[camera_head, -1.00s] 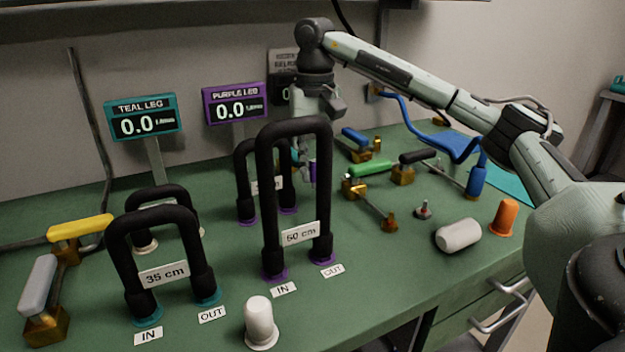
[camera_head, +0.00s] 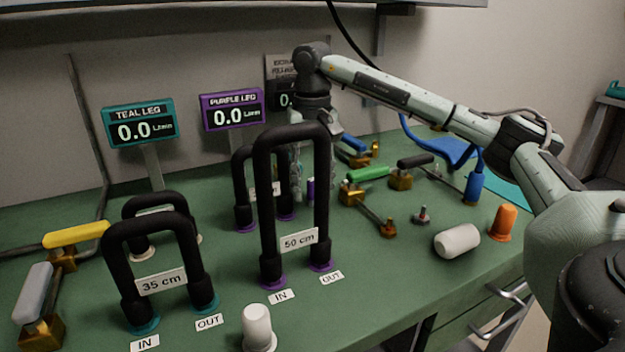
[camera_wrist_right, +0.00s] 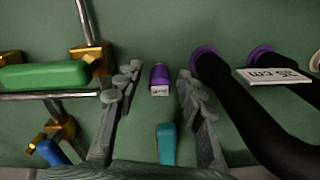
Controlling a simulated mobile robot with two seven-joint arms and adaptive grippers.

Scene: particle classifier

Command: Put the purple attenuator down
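The purple attenuator (camera_head: 311,189) is a small dark purple piece behind the tall 50 cm loop. In the right wrist view it shows with a white label (camera_wrist_right: 159,78), between my right gripper's fingertips with a gap on each side. It appears to stand on the green bench. My right gripper (camera_wrist_right: 158,82) is open and points down around it; in the head view the gripper (camera_head: 300,180) is partly hidden by the tall black loop. A teal piece (camera_wrist_right: 166,145) also shows between the fingers, nearer the palm. My left gripper is not in view.
Black loops marked 50 cm (camera_head: 291,143) and 35 cm (camera_head: 150,226) stand close by. A green-handled brass valve (camera_head: 367,173) is on the other side of the gripper. White (camera_head: 458,241) and orange (camera_head: 503,222) plugs are at the right. The front right bench area is fairly clear.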

